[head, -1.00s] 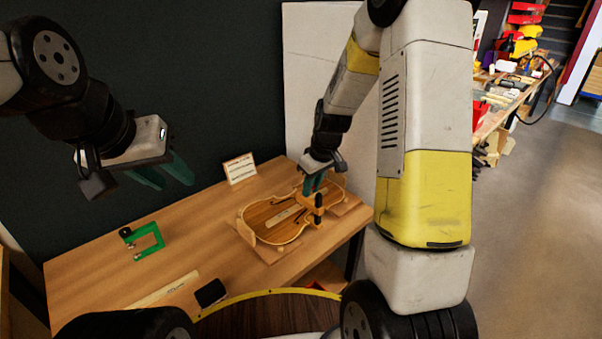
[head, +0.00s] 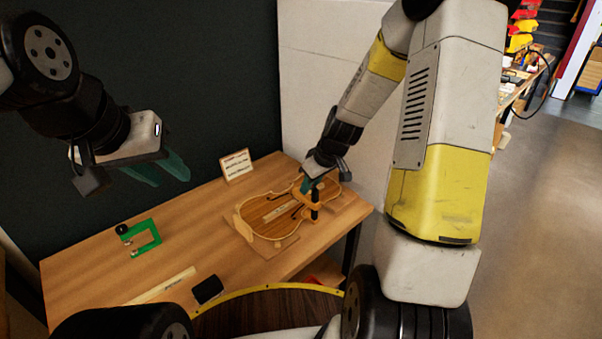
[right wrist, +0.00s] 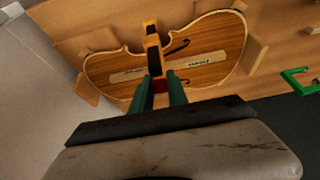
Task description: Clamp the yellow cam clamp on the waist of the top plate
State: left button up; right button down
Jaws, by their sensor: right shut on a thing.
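The violin top plate (head: 272,222) lies on a board on the bench, with a paper label along its middle. The yellow cam clamp (head: 315,206), yellow and black, is at the plate's waist. In the right wrist view the clamp (right wrist: 151,40) lies across the waist, its yellow end near the far edge. I cannot tell whether its jaws press on the plate. My right gripper (head: 309,185) is shut on the clamp; a bit of red shows between its fingers (right wrist: 160,92). My left gripper (head: 163,171) is open and empty above the bench's left part.
A small sign (head: 237,166) stands at the back. A pale ruler (head: 162,285) and a black item (head: 208,289) lie near the front. Wooden blocks (right wrist: 256,52) flank the plate. The bench between the green clamp and plate is clear.

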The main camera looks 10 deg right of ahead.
jog(key=c, duration=1.3)
grip_release()
jog(key=shift+v, duration=3.85)
jog(key=shift+r, duration=0.1)
jog(key=s+r+m, duration=0.2)
jog(key=s+r, duration=0.3)
jog(key=s, duration=0.2)
jog(key=s+a+r+m+t, duration=0.1)
jog(key=s+r+m, duration=0.1)
jog(key=s+r, duration=0.4)
jog(key=s+a+r+m+t, duration=0.1)
jog(key=s+r+m, duration=0.1)
jog(key=s+r, duration=0.3)
jog(key=shift+s+r+h, duration=0.15)
jog(key=shift+s+r, duration=0.05)
jog(key=shift+s, duration=0.45)
jog(key=shift+s+r+h, duration=0.15)
jog(key=shift+s, duration=0.5)
